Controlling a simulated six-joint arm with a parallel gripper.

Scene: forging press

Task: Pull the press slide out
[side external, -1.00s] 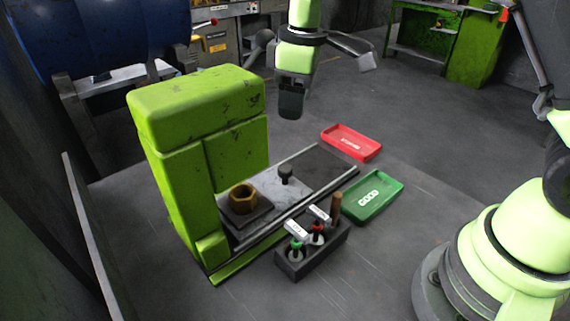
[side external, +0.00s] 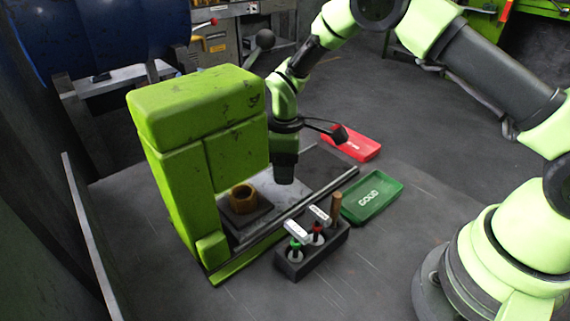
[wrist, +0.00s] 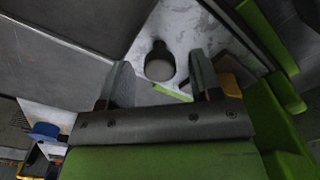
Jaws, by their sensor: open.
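The press slide (side external: 290,202) is a light metal plate running out from under the green press (side external: 172,175). A brass hex nut (side external: 243,193) sits on a dark square block at its press end. My gripper (side external: 284,183) points down over the slide, in front of the nut, and hides the slide's dark knob in the side view. In the wrist view the knob (wrist: 159,66) stands between the two open fingers, with a gap visible on each side. Whether the fingertips are level with the knob is hard to tell.
A dark holder (side external: 310,258) with tagged stamps and a wooden handle stands along the rail's near side. A green GOOD tray (side external: 350,213) and a red tray (side external: 367,150) lie to the right. The floor in front is clear.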

